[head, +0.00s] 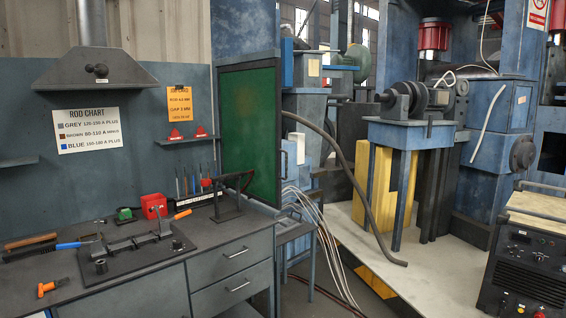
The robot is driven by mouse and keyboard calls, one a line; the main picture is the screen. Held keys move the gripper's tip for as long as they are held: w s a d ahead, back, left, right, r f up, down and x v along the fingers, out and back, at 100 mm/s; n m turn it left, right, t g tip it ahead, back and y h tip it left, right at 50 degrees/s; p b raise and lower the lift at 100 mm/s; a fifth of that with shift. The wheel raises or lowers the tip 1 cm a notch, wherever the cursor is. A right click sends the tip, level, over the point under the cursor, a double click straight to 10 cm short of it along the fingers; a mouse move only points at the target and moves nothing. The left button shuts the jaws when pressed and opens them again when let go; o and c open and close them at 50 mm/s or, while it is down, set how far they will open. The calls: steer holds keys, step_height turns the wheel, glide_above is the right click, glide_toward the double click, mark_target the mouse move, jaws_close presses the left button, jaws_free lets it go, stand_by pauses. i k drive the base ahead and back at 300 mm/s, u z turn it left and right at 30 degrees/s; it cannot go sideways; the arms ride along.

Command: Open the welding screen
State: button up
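The welding screen (249,132) is a dark green panel in a dark frame. It stands upright at the right end of the workbench (140,262), next to the blue-grey back wall, and I see its face at an angle. I cannot tell from this view how far it is swung. No handle on it is clear to me. My gripper is not in view.
The bench holds a dark fixture plate (135,250), a dark bracket (236,195), a red box (154,206) and several hand tools. Right of the screen are a hanging hose (350,180), pale cables (322,235), machines and a black welding unit (525,265).

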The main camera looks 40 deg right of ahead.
mark_target(250, 94)
steer(key=i, duration=0.85)
steer(key=z, duration=0.05)
